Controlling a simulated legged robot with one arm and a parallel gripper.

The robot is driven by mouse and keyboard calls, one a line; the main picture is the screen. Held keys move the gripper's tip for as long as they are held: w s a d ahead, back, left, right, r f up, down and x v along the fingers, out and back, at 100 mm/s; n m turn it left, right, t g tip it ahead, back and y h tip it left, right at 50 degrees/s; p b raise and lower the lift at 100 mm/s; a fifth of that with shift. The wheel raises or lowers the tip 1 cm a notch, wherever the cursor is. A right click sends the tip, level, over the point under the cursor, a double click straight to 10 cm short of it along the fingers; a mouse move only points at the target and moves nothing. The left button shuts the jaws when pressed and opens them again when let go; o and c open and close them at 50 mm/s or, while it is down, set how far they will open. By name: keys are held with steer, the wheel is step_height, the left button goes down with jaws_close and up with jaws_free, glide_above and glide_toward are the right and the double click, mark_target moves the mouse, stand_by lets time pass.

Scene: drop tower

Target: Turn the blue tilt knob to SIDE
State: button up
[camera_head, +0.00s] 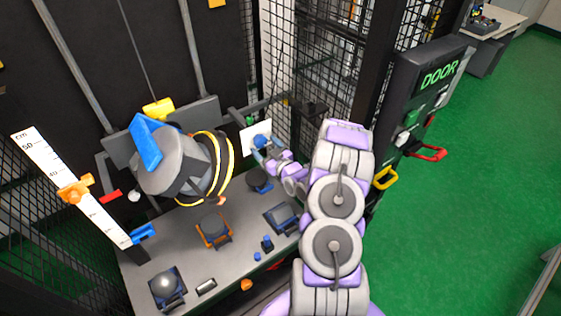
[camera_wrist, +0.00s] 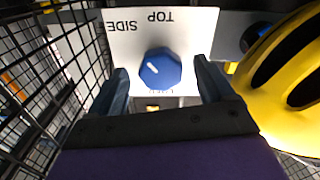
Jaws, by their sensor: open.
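The blue tilt knob (camera_wrist: 160,69) sits on a white label plate (camera_wrist: 205,20) in the wrist view. The words SIDE and TOP appear upside down above it, SIDE at the upper left. A white mark on the knob's left part slants up and left, roughly to the SIDE half. My gripper (camera_wrist: 161,70) is open, with one finger on each side of the knob; I cannot tell whether they touch it. In the head view, my gripper (camera_head: 267,153) is at the knob (camera_head: 261,140) and partly covers the plate (camera_head: 247,134).
A grey helmeted headform (camera_head: 175,165) with yellow bands hangs left of my gripper; a yellow helmet (camera_wrist: 285,75) is close on the right in the wrist view. Black mesh (camera_wrist: 40,70) stands close on the left. Below is a grey bench (camera_head: 180,235) with several small fixtures.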

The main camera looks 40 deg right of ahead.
steer(key=s+p, duration=0.2)
steer(key=s, duration=1.4)
steer(key=shift+s+a+p, duration=0.25)
steer(key=shift+a+p, duration=0.05)
steer(key=shift+a, duration=0.05)
steer(key=shift+w+f, duration=0.1)
step_height(320, 180, up, 8)
steer(key=w+a+n+g+h, duration=0.2)
steer(key=g, duration=0.9)
steer(key=s+a+r+m+g, duration=0.2)
steer(key=s+a+r+g, duration=0.1)
steer(key=s+a+r, duration=0.35)
steer(key=s+a+r+g+y, duration=0.1)
steer(key=s+a+r+g, duration=0.2)
steer(key=s+a, duration=0.7)
steer(key=s+a+r+m+g+y, duration=0.1)
steer(key=s+a+r+g+y, duration=0.1)
steer(key=s+a+r, duration=0.4)
steer(key=s+a, duration=0.5)
steer(key=s, duration=0.2)
steer(key=shift+g, duration=0.4)
